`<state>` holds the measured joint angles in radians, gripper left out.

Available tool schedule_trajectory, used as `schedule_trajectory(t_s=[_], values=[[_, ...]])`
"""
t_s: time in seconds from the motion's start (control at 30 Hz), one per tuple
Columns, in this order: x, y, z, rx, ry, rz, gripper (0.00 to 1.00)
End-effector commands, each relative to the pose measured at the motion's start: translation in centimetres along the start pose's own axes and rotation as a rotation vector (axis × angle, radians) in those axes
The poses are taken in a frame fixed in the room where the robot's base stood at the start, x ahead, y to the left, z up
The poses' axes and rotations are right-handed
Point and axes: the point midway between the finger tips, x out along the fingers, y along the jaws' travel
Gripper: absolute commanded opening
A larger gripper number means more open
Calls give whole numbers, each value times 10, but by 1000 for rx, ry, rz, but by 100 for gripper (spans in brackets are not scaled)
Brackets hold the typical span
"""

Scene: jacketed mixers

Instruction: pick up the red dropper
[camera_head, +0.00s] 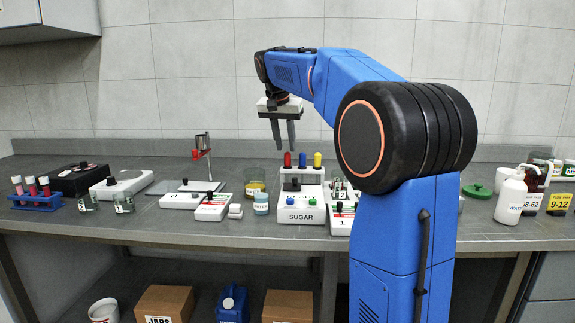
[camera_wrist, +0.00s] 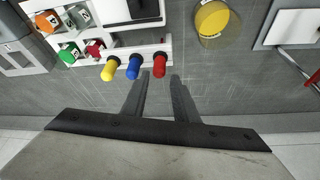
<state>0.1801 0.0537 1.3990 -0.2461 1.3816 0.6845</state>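The red dropper (camera_head: 287,160) stands upright at the left end of a row in a white rack (camera_head: 301,170), beside a blue dropper (camera_head: 302,159) and a yellow dropper (camera_head: 317,159). In the wrist view the red dropper (camera_wrist: 159,66) shows just beyond my fingertips, with the blue (camera_wrist: 133,68) and yellow (camera_wrist: 108,70) ones to its left. My gripper (camera_head: 283,146) points down above the rack, close to the red dropper. In the wrist view my gripper (camera_wrist: 160,76) is open, its two fingers apart with nothing between them.
A white SUGAR box (camera_head: 300,216) with knobs stands in front of the rack. A jar with yellow contents (camera_head: 255,187) and a small labelled beaker (camera_head: 261,204) stand to the left. White devices (camera_head: 181,201) lie further left. The wall is close behind.

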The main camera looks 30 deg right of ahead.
Motion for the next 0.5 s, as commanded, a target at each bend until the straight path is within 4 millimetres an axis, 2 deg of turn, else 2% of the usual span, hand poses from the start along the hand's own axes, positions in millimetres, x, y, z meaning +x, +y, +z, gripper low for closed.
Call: schedule_trajectory(t_s=[0.3, 0.5], values=[[38, 3, 3, 1, -2, 2, 27], [51, 2, 3, 0, 0, 0, 27]])
